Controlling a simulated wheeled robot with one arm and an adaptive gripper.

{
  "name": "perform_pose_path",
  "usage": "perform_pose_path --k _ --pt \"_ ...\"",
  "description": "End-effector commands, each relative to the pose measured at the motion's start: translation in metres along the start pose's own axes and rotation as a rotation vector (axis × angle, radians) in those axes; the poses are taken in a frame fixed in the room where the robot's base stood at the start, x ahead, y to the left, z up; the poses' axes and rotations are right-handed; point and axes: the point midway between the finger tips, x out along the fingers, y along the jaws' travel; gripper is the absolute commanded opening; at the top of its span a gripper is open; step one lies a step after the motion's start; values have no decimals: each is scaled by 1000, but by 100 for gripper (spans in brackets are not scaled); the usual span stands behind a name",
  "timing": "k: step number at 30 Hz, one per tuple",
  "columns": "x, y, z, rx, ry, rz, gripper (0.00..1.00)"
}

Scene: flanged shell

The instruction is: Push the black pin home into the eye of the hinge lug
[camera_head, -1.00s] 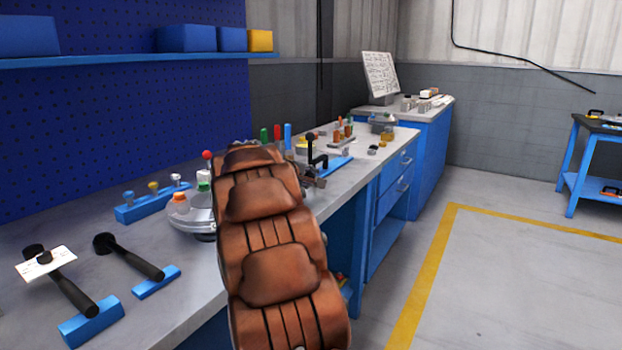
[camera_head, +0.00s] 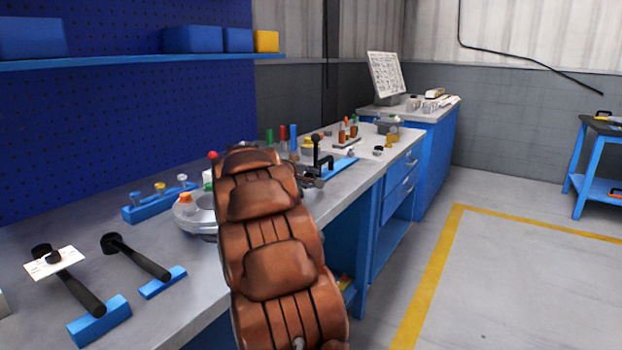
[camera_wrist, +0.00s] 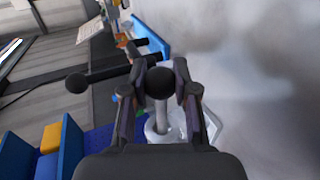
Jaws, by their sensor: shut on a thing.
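The black pin (camera_wrist: 159,83) shows in the wrist view as a round black head above a pale grey shaft. My gripper (camera_wrist: 158,88) is shut on it, with one dark finger on each side of the head. The shaft runs down toward a light grey rounded part (camera_wrist: 158,132), partly hidden by my gripper. I cannot tell the hinge lug's eye apart, nor how deep the pin sits. In the head view my brown arm hides my gripper and the pin. A round grey flanged part (camera_head: 194,222) shows left of the arm.
A black-handled clamp (camera_head: 317,152) stands beyond the arm near a blue plate (camera_head: 340,166). At left are a blue rack (camera_head: 160,204) and two black-handled tools (camera_head: 138,258) on blue blocks. The bench front (camera_head: 215,325) near the arm is bare.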

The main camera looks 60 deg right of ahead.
Motion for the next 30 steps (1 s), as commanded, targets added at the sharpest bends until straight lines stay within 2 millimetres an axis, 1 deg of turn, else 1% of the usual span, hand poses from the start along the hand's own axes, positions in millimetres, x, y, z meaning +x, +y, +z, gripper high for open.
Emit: perform_pose_path --k 30 --pt "0 2 -21 0 0 2 0"
